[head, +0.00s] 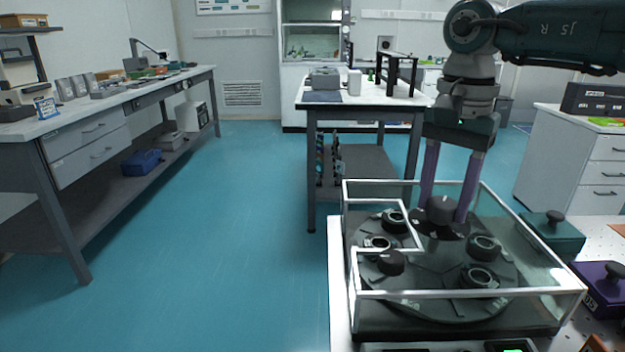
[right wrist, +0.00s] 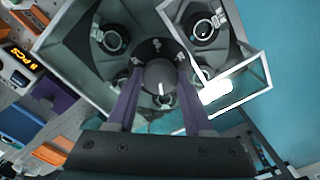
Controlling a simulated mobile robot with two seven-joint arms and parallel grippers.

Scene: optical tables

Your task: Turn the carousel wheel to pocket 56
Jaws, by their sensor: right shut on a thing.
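The carousel wheel (head: 430,290) is a dark round disc inside a low glass-walled case with a pale frame. Several round dark pockets sit around it, and it also shows in the right wrist view (right wrist: 100,58). A dark round knob (head: 441,207) stands on a hub at the wheel; it lies between my fingers in the right wrist view (right wrist: 160,76). My right gripper (head: 444,214) reaches down into the case with two purple fingers, shut on the knob from both sides. Pocket numbers are too small to read. My left gripper is not in view.
The case's frame (head: 455,294) rises around the wheel, close to my right fingers. A green box (head: 565,240) and a purple box (head: 607,300), each with a black knob, stand to its right. A green-lit display (head: 513,349) shows at the bottom edge. The blue floor at left is clear.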

